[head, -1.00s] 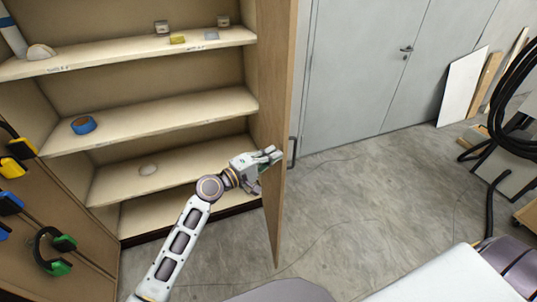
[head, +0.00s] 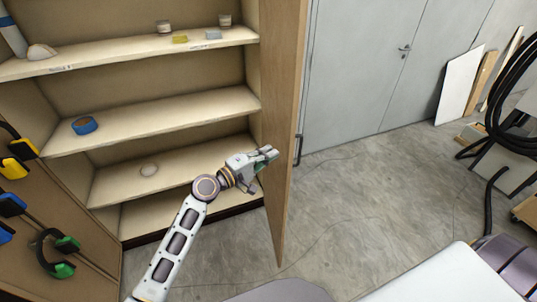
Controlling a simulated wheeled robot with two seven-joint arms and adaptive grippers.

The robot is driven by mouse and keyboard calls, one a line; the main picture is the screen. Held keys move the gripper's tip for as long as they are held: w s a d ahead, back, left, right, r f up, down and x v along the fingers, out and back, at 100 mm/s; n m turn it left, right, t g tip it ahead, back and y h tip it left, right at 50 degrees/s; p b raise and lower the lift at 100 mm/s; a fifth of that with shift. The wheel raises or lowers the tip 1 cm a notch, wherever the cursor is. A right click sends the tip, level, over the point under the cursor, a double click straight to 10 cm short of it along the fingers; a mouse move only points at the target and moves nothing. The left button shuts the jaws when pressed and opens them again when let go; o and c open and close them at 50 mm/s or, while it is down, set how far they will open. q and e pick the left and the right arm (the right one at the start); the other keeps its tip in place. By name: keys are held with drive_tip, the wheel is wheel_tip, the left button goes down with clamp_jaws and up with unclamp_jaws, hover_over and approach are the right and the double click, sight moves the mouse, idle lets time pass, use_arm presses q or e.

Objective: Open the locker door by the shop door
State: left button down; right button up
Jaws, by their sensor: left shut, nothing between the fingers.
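The wooden locker (head: 190,118) stands open on the left, with its shelves showing. Its right door (head: 283,120) is swung out and seen nearly edge-on, with a dark handle (head: 298,150) on its outer face. My left gripper (head: 268,155) is shut and empty at the inner face of this door, near handle height. I cannot tell whether the fingertips touch the wood. My right gripper is not in view.
Ear defenders (head: 58,255) hang on the panel at the lower left. Grey double doors (head: 385,65) stand behind at the right, with boards (head: 460,85) leaning beside them. The concrete floor (head: 350,200) right of the door is clear.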

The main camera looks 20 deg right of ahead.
use_arm(q)
drive_tip(key=s+b+v, duration=0.1)
drive_tip(key=s+v, duration=0.1)
drive_tip(key=v, duration=0.8)
drive_tip(key=shift+s+d+b, duration=0.2)
drive_tip(key=shift+d+b, duration=0.1)
drive_tip(key=shift+b, duration=0.05)
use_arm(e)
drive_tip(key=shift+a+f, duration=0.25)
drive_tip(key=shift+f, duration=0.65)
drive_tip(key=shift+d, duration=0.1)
use_arm(q)
drive_tip(key=shift+m, duration=0.3)
